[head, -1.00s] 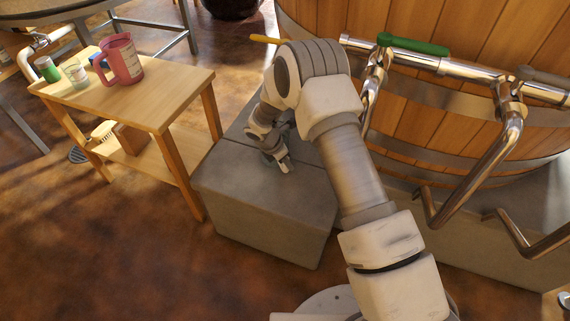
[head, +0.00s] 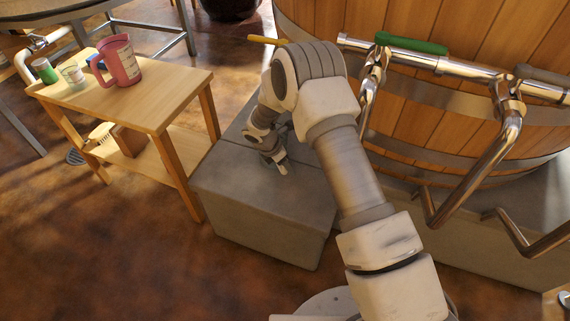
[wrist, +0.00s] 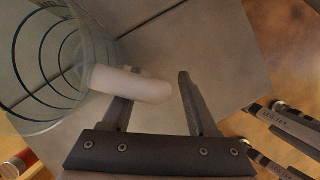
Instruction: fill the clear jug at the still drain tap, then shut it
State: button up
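In the wrist view the clear jug (wrist: 40,60), with dark rings around its wall, fills the upper left. Its pale handle (wrist: 130,84) reaches in front of the left finger and into the gap between the fingers. My gripper (wrist: 160,78) is open, with the right finger apart from the handle's end. In the head view my gripper (head: 278,162) is low over the grey block; the jug is not visible there. Steel drain pipes with a green handle (head: 411,43), a yellow handle (head: 266,40) and a brown handle (head: 543,76) are on the wooden vat. I cannot tell which is the still drain tap.
A wooden side table (head: 150,100) at left holds a pink mug (head: 122,64), a glass (head: 73,75) and a green-and-white container (head: 45,70). The grey block (head: 255,210) stands beside the wooden vat (head: 450,25). Bent steel pipes (head: 470,185) jut out at right. Floor at lower left is clear.

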jog(key=shift+r, duration=0.1)
jog(key=p+v, duration=0.5)
jog(key=v, duration=1.2)
jog(key=shift+o, duration=0.2)
jog(key=shift+a+r+p, duration=0.1)
jog(key=shift+p, duration=0.2)
